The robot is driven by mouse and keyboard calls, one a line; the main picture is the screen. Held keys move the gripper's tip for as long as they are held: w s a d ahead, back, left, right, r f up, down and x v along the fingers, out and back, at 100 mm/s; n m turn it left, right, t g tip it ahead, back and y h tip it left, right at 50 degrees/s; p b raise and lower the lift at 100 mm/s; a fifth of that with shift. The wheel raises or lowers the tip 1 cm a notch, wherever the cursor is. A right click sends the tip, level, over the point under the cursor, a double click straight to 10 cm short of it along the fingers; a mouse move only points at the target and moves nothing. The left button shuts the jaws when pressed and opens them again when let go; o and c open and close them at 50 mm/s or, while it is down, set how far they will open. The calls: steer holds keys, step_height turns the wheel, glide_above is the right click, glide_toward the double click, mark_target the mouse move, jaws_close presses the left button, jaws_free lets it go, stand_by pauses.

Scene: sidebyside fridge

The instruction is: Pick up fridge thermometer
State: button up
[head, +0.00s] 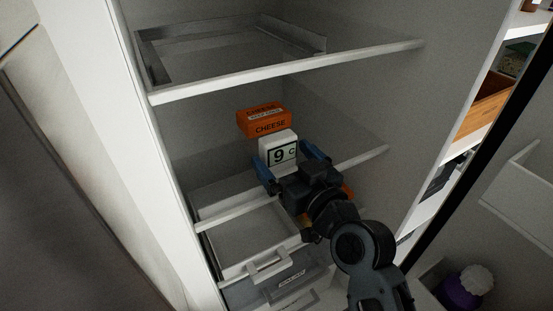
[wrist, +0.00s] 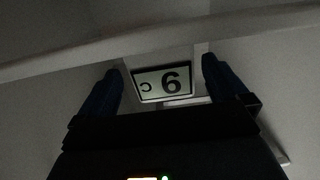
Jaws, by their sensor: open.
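The fridge thermometer (head: 280,150) is a small white block with a display reading "9 C". It stands on the middle shelf in the head view. Its display shows upside down in the wrist view (wrist: 163,82), between my two blue fingers. My gripper (head: 288,168) is open, with one finger on each side of the thermometer's front. I cannot tell whether either finger touches it. The lower part of the thermometer is partly hidden by my gripper in the head view.
An orange cheese box (head: 264,121) stands right behind the thermometer. The shelf above (head: 300,66) has a white front edge and holds a clear tray. Below are drawers with handles (head: 270,264). The shelf has free room to the right of the thermometer.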

steer(key=p+x, duration=0.1)
steer(key=x, duration=0.3)
steer(key=shift+w+a+r, duration=0.15)
steer(key=shift+a+r, duration=0.05)
steer(key=shift+a, duration=0.05)
steer(key=c, duration=1)
